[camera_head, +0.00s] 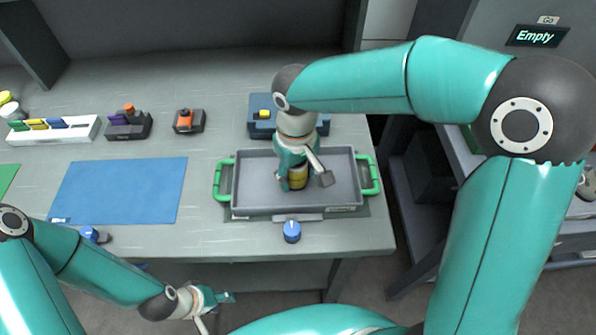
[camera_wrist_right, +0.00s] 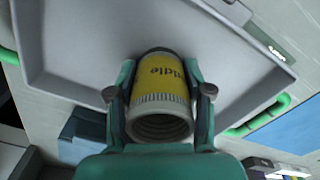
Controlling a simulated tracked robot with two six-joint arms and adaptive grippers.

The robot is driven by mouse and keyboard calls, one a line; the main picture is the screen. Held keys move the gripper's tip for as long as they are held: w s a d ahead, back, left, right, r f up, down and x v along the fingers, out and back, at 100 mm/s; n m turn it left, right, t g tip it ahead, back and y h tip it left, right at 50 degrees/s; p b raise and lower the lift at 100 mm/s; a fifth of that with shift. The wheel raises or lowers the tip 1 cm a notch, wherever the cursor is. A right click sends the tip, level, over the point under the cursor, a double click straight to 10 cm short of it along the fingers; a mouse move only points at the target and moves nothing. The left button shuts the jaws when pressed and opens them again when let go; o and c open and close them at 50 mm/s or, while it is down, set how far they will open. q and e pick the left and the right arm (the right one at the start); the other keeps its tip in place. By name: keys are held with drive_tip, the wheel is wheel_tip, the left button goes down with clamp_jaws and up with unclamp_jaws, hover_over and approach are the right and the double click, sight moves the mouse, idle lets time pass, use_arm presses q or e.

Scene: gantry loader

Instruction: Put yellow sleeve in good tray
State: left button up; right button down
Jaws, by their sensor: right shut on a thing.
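The yellow sleeve (camera_wrist_right: 162,78) is a short cylinder with a ribbed metal end and dark lettering. My right gripper (camera_wrist_right: 160,95) is shut on it, with one finger on each side. In the head view the sleeve (camera_head: 298,178) shows below my right gripper (camera_head: 303,172), inside the outline of the grey tray (camera_head: 335,207) with green handles. I cannot tell whether the sleeve touches the tray floor. The tray also shows in the right wrist view (camera_wrist_right: 80,60). My left gripper (camera_head: 215,303) is low in front of the table, away from the objects; its opening is unclear.
A blue mat (camera_head: 120,190) lies left of the tray. A white rack (camera_head: 52,131), a dark block with purple and orange parts (camera_head: 128,124) and a small orange-topped device (camera_head: 188,121) stand behind. A blue knob (camera_head: 292,232) is in front of the tray. A sign (camera_head: 535,36) reads "Empty".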

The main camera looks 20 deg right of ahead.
drive_tip(key=c, duration=0.9)
unclamp_jaws()
drive_tip(key=shift+f, duration=0.15)
drive_tip(key=o, duration=0.4)
drive_tip(key=shift+r, duration=0.2)
wheel_tip(320, 180, up, 12)
drive_tip(key=shift+p, duration=0.45)
